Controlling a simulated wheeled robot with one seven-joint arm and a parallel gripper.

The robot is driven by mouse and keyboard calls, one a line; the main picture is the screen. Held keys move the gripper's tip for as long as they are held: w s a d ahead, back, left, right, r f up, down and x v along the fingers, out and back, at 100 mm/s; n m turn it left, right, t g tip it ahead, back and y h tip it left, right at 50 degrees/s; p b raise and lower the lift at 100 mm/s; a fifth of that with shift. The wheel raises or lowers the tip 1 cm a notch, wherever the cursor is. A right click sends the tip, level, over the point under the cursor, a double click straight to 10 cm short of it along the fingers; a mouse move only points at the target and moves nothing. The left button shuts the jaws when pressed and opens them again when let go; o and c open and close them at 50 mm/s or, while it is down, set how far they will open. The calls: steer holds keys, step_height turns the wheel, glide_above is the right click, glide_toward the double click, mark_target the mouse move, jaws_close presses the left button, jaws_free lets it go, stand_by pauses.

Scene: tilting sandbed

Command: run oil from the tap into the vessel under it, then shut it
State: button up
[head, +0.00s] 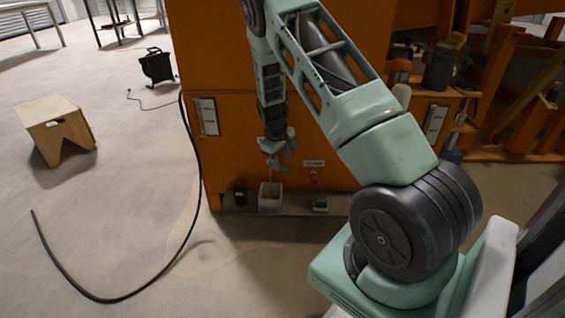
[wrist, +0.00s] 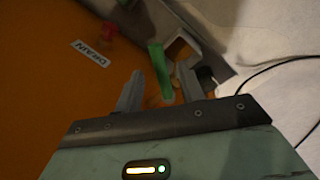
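The tap's green lever (head: 284,170) is on the front of the orange cabinet, low down. In the wrist view the lever (wrist: 159,70) lies between my fingertips, nearer the right finger; contact cannot be told. My gripper (head: 277,156) is open, and its two fingers stand well apart in the wrist view (wrist: 160,85). The pale vessel (head: 270,207) stands on the ledge below the tap; part of it shows behind the right finger (wrist: 177,49). The tap's spout is small and partly hidden, and I cannot tell whether oil runs.
A red knob (head: 313,180) sits right of the tap, with a label reading DRAIN (wrist: 91,53). A dark jar (head: 240,197) and a small green item (head: 320,205) flank the vessel. A black hose (head: 190,235) lies on the left floor near a wooden stool (head: 50,115).

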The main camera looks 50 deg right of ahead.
step_height(320, 180, up, 14)
steer(key=a+p, duration=0.2)
steer(key=p, duration=0.3)
steer(key=shift+a+r, duration=0.25)
steer(key=shift+a, duration=0.15)
